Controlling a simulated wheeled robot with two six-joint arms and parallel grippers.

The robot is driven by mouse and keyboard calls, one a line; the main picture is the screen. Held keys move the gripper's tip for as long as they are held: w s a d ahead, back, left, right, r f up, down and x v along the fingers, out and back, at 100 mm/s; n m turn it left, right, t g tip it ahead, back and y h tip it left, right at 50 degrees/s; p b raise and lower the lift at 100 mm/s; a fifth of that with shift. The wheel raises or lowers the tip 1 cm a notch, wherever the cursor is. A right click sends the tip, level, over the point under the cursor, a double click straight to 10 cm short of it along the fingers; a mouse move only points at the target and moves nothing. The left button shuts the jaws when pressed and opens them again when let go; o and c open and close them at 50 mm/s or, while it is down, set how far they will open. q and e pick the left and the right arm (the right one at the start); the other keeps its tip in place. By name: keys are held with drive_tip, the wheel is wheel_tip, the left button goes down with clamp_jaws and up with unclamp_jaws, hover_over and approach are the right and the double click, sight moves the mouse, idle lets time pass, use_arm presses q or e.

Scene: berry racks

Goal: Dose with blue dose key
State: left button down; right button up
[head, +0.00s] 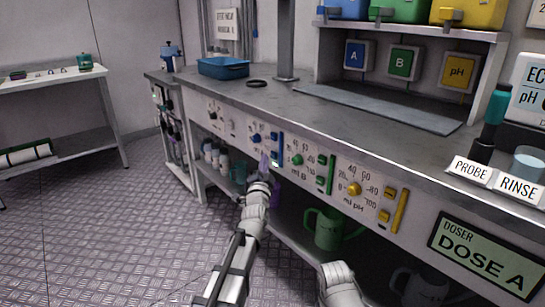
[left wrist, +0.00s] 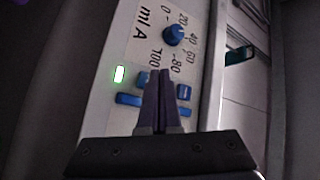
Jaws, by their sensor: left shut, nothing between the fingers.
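The blue "ml A" panel (left wrist: 150,20) has a blue dial knob (left wrist: 173,35), two small blue keys (left wrist: 184,92) and a long blue bar key (left wrist: 128,99). A small lamp (left wrist: 119,74) beside the keys glows green. My left gripper (left wrist: 165,75) is shut and empty, its fingertips in front of the small keys, its fingers covering the middle of the long bar. In the head view the left gripper (head: 264,163) is just below the blue bar key (head: 277,150). I cannot tell whether it touches the panel. The doser display (head: 490,255) reads "DOSE A". My right gripper is out of view.
The green panel (head: 310,163) and yellow panel (head: 370,192) lie to the right on the same bench front. A green jug (head: 328,230) stands on the shelf below. A blue tray (head: 223,68) sits on the bench top. The floor at left is clear.

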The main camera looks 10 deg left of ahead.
use_arm(q)
drive_tip(key=shift+s+a, duration=0.75)
drive_tip(key=shift+s, duration=0.2)
drive_tip(key=shift+s+a, duration=0.7)
drive_tip(key=shift+s, duration=0.2)
drive_tip(key=s+d+f+n+g+h+p, duration=0.1)
drive_tip(key=s+d+f+g+h+p, duration=0.1)
drive_tip(key=s+d+f+g, duration=0.4)
drive_tip(key=s+d+f+n+g+h+p, duration=0.1)
drive_tip(key=s+d+f+g+h, duration=0.15)
drive_tip(key=d+f, duration=0.55)
drive_tip(key=s+d+f+n+g+y+p, duration=0.25)
drive_tip(key=s+g, duration=0.35)
drive_tip(key=s, duration=0.6)
drive_tip(key=s+d+f+n+g+y+p, duration=0.15)
drive_tip(key=s+f+g, duration=0.35)
drive_tip(key=s, duration=0.7)
wheel_tip(320, 180, up, 39)
drive_tip(key=s+g+p, duration=0.1)
drive_tip(key=p, duration=3.6)
drive_tip(key=shift+s+a+r+n+p, duration=0.2)
drive_tip(key=shift+a+n+p, duration=0.1)
drive_tip(key=shift+a+p, duration=0.1)
drive_tip(key=shift+f+h, duration=0.1)
drive_tip(key=shift+h, duration=0.15)
